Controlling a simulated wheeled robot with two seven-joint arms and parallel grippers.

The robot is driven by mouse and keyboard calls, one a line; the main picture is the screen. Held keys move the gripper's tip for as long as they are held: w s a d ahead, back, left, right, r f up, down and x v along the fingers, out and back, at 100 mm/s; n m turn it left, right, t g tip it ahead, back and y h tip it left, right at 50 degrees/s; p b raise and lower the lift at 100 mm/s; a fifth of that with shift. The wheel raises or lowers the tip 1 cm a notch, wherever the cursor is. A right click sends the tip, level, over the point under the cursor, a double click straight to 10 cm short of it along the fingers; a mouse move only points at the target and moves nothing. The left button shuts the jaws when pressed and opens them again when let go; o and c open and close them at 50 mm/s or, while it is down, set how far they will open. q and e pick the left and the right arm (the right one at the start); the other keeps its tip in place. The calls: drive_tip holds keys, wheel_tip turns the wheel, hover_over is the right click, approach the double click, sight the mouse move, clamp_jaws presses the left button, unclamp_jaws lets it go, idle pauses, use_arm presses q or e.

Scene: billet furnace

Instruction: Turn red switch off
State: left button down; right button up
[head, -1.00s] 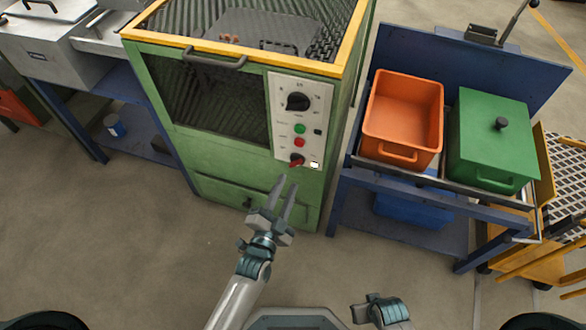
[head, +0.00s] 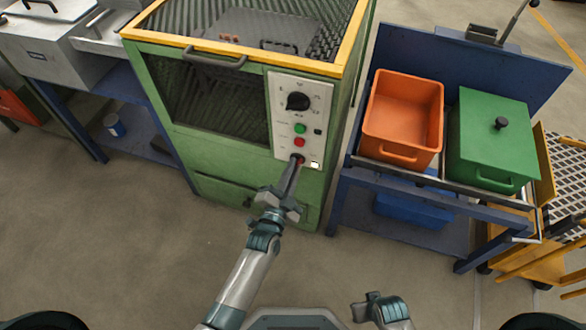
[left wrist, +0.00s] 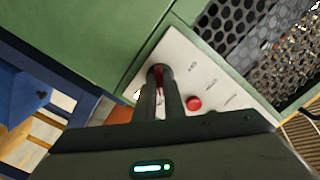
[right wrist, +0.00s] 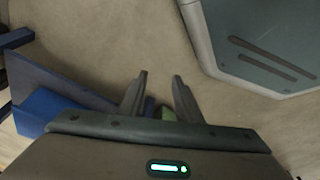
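The red switch (left wrist: 160,72) is a small rotary knob low on the white control panel (head: 318,100) of the green furnace. In the head view it is mostly hidden behind my left fingertips. My left gripper (head: 296,163) reaches up to the panel, its fingers close together. In the left wrist view my left fingertips (left wrist: 160,80) are on both sides of the red knob and appear shut on it. My right gripper (right wrist: 159,80) is open and empty, low over the floor and away from the panel.
Above the switch are a red button (head: 299,142), a green button (head: 300,128) and a black dial (head: 298,101). To the right, an orange bin (head: 376,140) and a green lidded box (head: 490,150) stand on a blue bench (head: 345,215). The floor in front is clear.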

use_arm(q)
drive_tip(key=shift+n, duration=0.4)
drive_tip(key=n, duration=1.7)
drive_tip(key=shift+p, duration=0.3)
use_arm(e)
drive_tip(key=shift+s+f, duration=0.35)
drive_tip(key=shift+f, duration=0.4)
drive_tip(key=shift+s, duration=0.2)
